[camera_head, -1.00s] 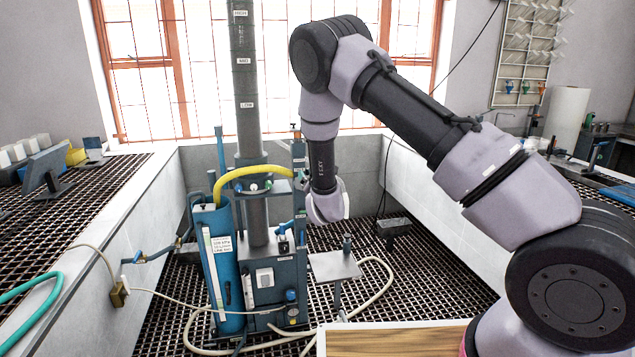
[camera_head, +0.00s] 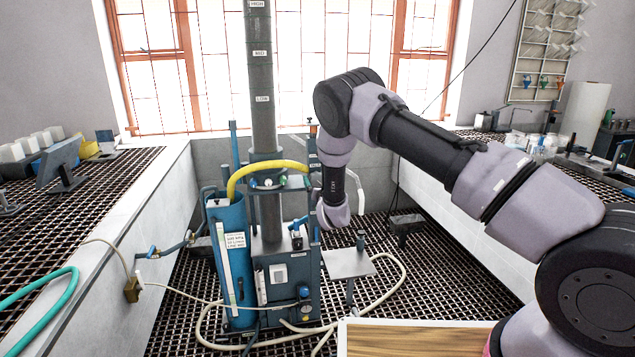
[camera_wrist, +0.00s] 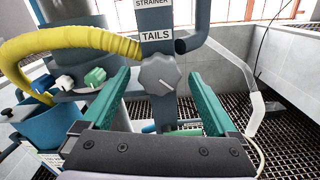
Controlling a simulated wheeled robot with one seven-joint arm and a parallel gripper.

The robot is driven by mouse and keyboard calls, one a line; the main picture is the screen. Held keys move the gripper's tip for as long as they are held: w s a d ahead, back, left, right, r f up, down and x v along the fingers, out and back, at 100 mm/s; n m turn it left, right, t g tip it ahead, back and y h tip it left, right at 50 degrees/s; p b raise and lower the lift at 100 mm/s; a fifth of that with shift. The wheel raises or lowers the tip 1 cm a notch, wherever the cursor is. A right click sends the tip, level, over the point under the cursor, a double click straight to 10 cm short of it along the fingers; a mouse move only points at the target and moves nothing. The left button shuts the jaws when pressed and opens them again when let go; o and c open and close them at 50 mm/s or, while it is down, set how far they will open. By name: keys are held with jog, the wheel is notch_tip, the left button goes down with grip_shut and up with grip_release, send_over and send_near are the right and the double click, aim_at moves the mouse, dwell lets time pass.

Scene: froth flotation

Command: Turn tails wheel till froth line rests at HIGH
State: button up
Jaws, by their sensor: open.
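Whether the fingers touch the wheel I cannot tell. In the head view my wrist hides the wheel. The tall grey column (camera_head: 262,75) carries HIGH (camera_head: 257,4), MID and LOW (camera_head: 262,98) labels. I cannot make out a froth line on it.
A yellow hose (camera_head: 265,167) bends to a blue tank (camera_head: 232,265) left of the column. Small valve knobs (camera_wrist: 94,77) sit left of the gripper. A small stand (camera_head: 348,263) is right of the machine. Pale hose lies on the grated floor. Low walls flank both sides.

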jog(key=shift+w+a, duration=0.15)
jog(key=shift+w, duration=0.2)
jog(key=c, duration=1.4)
